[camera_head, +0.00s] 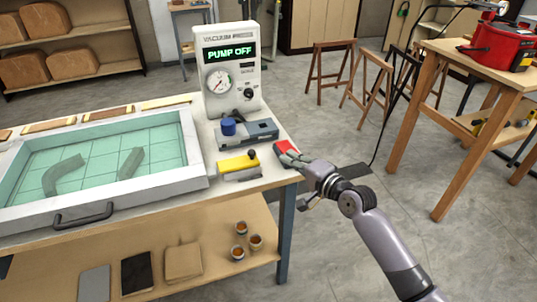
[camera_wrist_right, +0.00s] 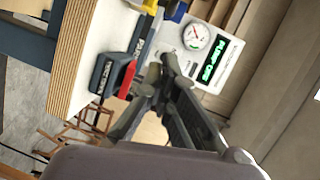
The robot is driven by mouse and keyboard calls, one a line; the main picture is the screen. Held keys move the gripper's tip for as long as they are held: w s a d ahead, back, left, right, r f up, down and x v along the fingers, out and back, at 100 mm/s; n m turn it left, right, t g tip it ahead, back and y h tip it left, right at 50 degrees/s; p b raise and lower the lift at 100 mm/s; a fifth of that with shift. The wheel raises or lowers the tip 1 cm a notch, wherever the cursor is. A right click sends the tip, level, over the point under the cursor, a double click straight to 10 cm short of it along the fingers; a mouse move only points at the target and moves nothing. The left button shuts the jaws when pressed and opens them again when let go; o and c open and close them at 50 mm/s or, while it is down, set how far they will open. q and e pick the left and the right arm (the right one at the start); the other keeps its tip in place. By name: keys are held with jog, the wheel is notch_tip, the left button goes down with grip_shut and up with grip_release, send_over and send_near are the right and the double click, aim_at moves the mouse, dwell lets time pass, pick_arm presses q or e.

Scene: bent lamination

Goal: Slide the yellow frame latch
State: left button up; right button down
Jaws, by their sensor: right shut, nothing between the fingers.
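The yellow frame latch (camera_head: 236,163) is a yellow block on a pale base at the table's right side, with a small black knob (camera_head: 252,154) near its right end. Part of a yellow piece shows at the top edge of the right wrist view (camera_wrist_right: 145,5). My right gripper (camera_head: 290,158) is shut and empty at the table's right edge, beside a red switch-like part (camera_head: 284,147) and right of the latch, apart from it. Its dark fingers fill the middle of the right wrist view (camera_wrist_right: 166,66). My left gripper is in neither view.
A grey block with a blue knob (camera_head: 228,127) stands behind the latch. The vacuum pump box (camera_head: 228,65) reads "PUMP OFF". A white frame with a green gridded bed (camera_head: 105,158) fills the table's left.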

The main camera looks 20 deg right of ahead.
aim_at(250, 155)
jog(key=x, duration=0.3)
jog(key=shift+w+a, duration=0.15)
jog(key=shift+w, duration=0.25)
jog(key=shift+w+a+f+p, duration=0.15)
jog(key=shift+w+a+p, duration=0.1)
jog(key=shift+a, duration=0.3)
jog(key=shift+w+a+f+p, duration=0.15)
jog(key=shift+w+a, duration=0.15)
jog(key=shift+a, duration=0.25)
jog(key=shift+w+a+f, duration=0.15)
jog(key=shift+w+a, duration=0.1)
jog(key=shift+a, duration=0.4)
jog(key=a+p, duration=0.2)
jog(key=a, duration=0.1)
jog(key=shift+s+a+p, duration=0.1)
jog(key=shift+a+p, duration=0.2)
jog(key=shift+p, duration=0.05)
jog(key=shift+a, duration=0.35)
jog(key=shift+d, duration=0.1)
